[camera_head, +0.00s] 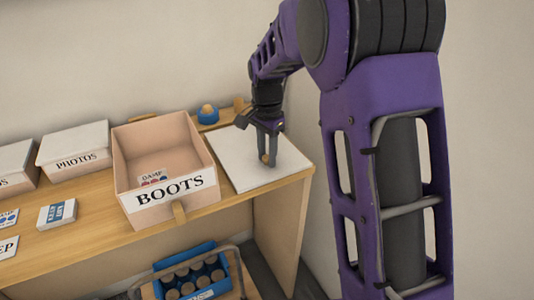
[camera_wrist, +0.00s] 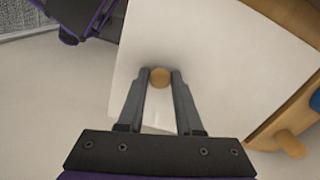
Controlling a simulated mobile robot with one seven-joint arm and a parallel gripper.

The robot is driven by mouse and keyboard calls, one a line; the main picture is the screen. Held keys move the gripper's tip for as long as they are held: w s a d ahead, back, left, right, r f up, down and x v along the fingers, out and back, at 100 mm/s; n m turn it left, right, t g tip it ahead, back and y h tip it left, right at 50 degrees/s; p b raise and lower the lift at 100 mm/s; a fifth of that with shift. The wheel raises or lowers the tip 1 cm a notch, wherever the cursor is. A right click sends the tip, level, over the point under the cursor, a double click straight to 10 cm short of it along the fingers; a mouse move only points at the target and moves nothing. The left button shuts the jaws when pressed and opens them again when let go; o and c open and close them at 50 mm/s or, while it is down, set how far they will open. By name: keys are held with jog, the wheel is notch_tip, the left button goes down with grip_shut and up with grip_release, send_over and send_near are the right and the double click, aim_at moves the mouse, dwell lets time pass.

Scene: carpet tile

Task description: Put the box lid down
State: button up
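The box lid (camera_head: 243,154) is a flat white square with a small round wooden knob (camera_wrist: 160,77). In the head view it lies level over the right end of the wooden tabletop, right of the open BOOTS box (camera_head: 164,205). I cannot tell whether it rests on the wood or hangs just above it. My gripper (camera_head: 268,157) points down at the lid's middle. In the wrist view its two fingers (camera_wrist: 160,76) stand on either side of the knob, which fills the gap between them.
A lidded PHOTOS box (camera_head: 75,151) and another lidded box stand to the left. Cards (camera_head: 57,214) lie at front left. A blue crate (camera_head: 192,275) of several round-topped items sits below the tabletop.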

jog(key=shift+o, duration=1.4)
jog(key=shift+r, duration=0.15)
notch_tip(320, 180, up, 12)
jog(key=p, duration=0.2)
jog(key=shift+r, duration=0.15)
